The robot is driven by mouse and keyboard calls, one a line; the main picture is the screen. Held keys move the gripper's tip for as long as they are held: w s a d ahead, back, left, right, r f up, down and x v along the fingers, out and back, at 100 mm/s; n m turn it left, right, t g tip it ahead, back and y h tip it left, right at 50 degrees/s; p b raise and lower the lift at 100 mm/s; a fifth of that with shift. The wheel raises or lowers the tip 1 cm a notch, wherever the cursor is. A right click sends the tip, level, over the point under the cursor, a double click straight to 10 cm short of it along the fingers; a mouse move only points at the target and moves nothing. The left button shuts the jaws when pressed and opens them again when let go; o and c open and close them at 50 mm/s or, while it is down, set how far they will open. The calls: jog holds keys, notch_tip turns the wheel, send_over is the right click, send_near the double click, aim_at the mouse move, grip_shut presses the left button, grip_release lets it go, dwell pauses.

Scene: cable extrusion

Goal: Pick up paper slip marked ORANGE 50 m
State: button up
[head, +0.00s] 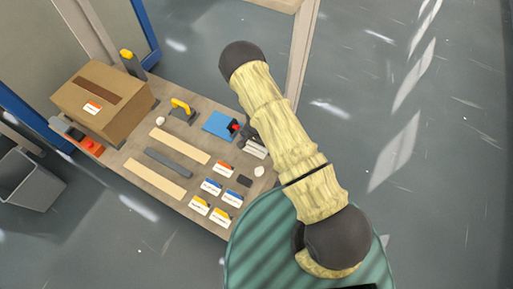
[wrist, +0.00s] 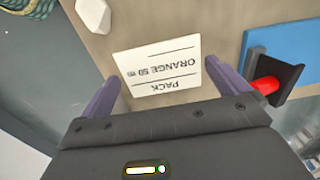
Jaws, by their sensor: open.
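The white paper slip (wrist: 160,68) reads PACK ORANGE 50 m, upside down in the wrist view. It lies on the tan tabletop between the fingers of my gripper (wrist: 161,76). The purple-grey fingers are apart, one on each side of the slip, and hold nothing. Their height above the table is hard to tell. In the head view a white slip (head: 256,151) shows beside my gripper (head: 246,137), at the table's right side. Its print is too small to read there, and my arm covers part of that area.
A dark holder with a red part (wrist: 266,85) stands close right of the slip, near a blue mat (wrist: 285,40). A white lump (wrist: 91,14) lies to the upper left. Several colour-topped cards (head: 210,187), strips (head: 155,179) and a cardboard box (head: 105,98) occupy the table.

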aim_at(256, 147)
jog(key=shift+a+f, duration=0.1)
jog(key=shift+f, duration=0.1)
dwell(0.4)
jog(key=c, duration=0.5)
jog(key=shift+r, duration=0.1)
jog(key=shift+w+r, duration=0.1)
jog(key=shift+r, duration=0.3)
notch_tip(256, 147, up, 3)
jog(key=shift+r, duration=0.2)
jog(key=s+a+b, duration=0.1)
jog(key=s+a, duration=0.2)
jog(key=s, duration=0.2)
jog(key=s+a+b, duration=0.2)
jog(key=s+a, duration=0.1)
jog(key=s, duration=0.2)
jog(key=s+a+b, duration=0.1)
jog(key=s+a, duration=0.3)
jog(key=s, duration=0.1)
jog(key=shift+f, duration=0.2)
